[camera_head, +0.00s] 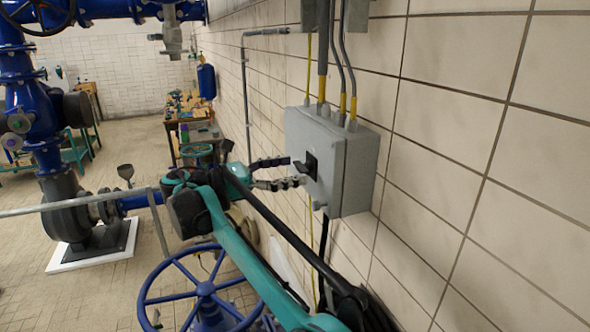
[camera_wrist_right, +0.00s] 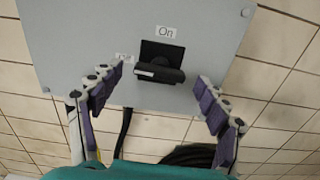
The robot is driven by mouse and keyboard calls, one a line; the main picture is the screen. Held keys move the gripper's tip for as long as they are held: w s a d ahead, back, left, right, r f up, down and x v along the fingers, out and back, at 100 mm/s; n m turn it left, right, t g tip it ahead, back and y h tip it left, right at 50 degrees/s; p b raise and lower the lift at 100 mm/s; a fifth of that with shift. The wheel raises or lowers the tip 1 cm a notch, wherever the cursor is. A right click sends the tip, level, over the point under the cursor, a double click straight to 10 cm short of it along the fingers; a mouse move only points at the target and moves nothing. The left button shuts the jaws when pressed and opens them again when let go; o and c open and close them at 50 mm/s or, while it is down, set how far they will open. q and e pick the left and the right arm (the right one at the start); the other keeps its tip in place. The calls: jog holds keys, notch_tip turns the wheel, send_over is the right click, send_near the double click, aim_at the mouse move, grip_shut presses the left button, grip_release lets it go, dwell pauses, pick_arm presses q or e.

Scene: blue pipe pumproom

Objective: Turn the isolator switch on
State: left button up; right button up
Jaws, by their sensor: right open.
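The grey isolator box (camera_head: 352,165) is fixed to the tiled wall. Its front carries the black isolator switch (camera_head: 311,165), which also shows in the right wrist view (camera_wrist_right: 162,72). The switch handle lies crosswise there. An "On" label (camera_wrist_right: 166,32) sits above the switch, and a second label at its left, apparently "Off" (camera_wrist_right: 124,57), is partly hidden by a finger. My right gripper (camera_head: 292,172) is in front of the box, its fingers spread on either side of the handle (camera_wrist_right: 160,75), with gaps and nothing held. My left gripper is not in view.
Conduits with yellow ends (camera_head: 323,90) enter the box top. A large blue handwheel (camera_head: 205,290) stands below my right arm. A grey railing (camera_head: 85,206) and blue pump pipework (camera_head: 38,120) are at left. Wall right of the box is bare.

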jog(key=shift+w+d, duration=0.2)
jog(key=shift+d, duration=0.4)
jog(key=shift+a, duration=0.1)
jog(key=c, duration=1.2)
jog(key=shift+o, duration=0.2)
